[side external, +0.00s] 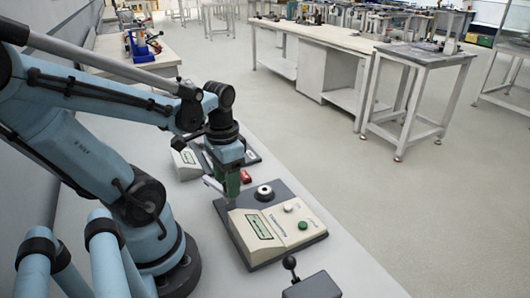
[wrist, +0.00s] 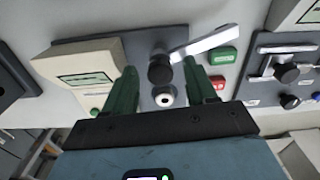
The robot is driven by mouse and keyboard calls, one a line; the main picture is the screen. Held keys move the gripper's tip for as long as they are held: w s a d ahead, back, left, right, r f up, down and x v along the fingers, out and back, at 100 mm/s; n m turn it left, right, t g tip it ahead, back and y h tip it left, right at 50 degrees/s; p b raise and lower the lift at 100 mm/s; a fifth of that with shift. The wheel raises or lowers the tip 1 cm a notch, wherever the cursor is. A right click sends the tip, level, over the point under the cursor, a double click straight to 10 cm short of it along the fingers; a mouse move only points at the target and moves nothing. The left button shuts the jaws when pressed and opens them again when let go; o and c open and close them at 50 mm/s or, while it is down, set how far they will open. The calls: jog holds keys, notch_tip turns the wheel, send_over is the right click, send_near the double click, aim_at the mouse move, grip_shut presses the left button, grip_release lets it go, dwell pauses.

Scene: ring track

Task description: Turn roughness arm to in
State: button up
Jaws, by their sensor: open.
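The roughness arm appears to be the silver lever (wrist: 205,42) with a black knob (wrist: 160,70) at its near end, on a grey baseplate. In the wrist view the lever slants up and right from the knob. My gripper (wrist: 160,76) is open, with one green finger on each side of the knob; I cannot tell whether either finger touches it. In the side view my gripper (side external: 232,200) points down at the left rear of the tester (side external: 270,225), partly hiding the lever.
The tester's pale box with a display (wrist: 85,75) is left of the fingers, and a white ring with a dark centre (wrist: 164,97) is just below the knob. Another panel with black knobs (wrist: 285,73) lies right. A small lever box (side external: 312,286) stands at the front.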

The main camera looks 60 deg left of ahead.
jog(key=shift+f, duration=0.1)
jog(key=shift+c, duration=0.3)
grip_shut()
jog(key=shift+m, duration=0.3)
jog(key=m, duration=0.5)
jog(key=shift+a, duration=0.1)
jog(key=m, duration=0.5)
jog(key=shift+w+m, duration=0.1)
jog(key=shift+m, duration=0.3)
jog(key=m, duration=0.5)
jog(key=shift+w+a, duration=0.1)
jog(key=m, duration=0.5)
jog(key=shift+m, duration=0.4)
